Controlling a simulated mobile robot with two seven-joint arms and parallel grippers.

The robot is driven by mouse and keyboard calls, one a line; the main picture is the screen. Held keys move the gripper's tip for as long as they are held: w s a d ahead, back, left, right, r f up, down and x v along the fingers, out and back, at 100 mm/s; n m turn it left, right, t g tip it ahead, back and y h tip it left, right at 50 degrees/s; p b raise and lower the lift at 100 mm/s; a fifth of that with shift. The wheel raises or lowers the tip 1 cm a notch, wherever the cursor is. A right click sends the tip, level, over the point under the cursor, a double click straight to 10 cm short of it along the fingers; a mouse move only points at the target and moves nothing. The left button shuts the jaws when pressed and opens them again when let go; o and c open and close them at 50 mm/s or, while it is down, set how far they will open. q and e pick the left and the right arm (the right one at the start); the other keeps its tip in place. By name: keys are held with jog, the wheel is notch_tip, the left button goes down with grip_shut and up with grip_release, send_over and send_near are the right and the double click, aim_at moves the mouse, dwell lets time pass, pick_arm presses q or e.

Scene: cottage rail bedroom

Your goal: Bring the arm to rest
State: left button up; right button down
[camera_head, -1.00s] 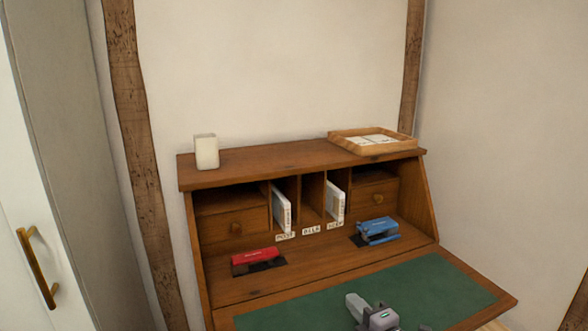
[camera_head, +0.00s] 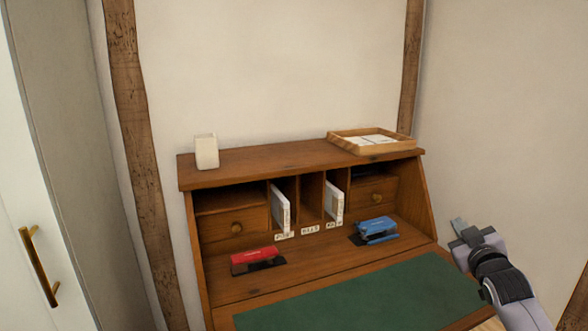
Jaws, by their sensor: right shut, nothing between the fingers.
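My right gripper (camera_head: 457,224) shows at the lower right, raised beside the right end of the desk (camera_head: 290,155). It is shut with nothing between its fingers, and its arm comes in from the bottom right corner. The gripper appears apart from the desk and its contents. My left gripper is not in view.
A red stapler (camera_head: 256,258) and a blue stapler (camera_head: 375,229) sit on the desk's inner shelf. White envelopes (camera_head: 281,210) stand in the slots. A white cup (camera_head: 206,152) and a wooden tray (camera_head: 345,144) are on top. The green writing surface (camera_head: 350,300) is clear.

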jog(key=s+a+f+g+y, duration=0.1)
jog(key=s+a+f, duration=0.25)
jog(key=f, duration=0.35)
jog(key=s+a+f+m+g, duration=0.1)
jog(key=s+a+f, duration=0.1)
jog(key=s+f, duration=0.35)
jog(key=s+a+f+g+y, duration=0.1)
jog(key=s+a+f, duration=0.25)
jog(key=f, duration=0.35)
jog(key=s+a+f+g, duration=0.1)
jog(key=s+a+f, duration=0.1)
jog(key=s, duration=0.6)
jog(key=s+a+f+g+y, duration=0.1)
jog(key=s+a+f+g, duration=0.1)
jog(key=s+f, duration=0.3)
jog(key=s+a+f+m+g, duration=0.1)
jog(key=s+a+f, duration=0.2)
jog(key=s, duration=0.9)
jog(key=shift+s+a+f+g+y, duration=0.3)
jog(key=shift+s+a+f+y, duration=0.05)
jog(key=shift+a+y, duration=0.1)
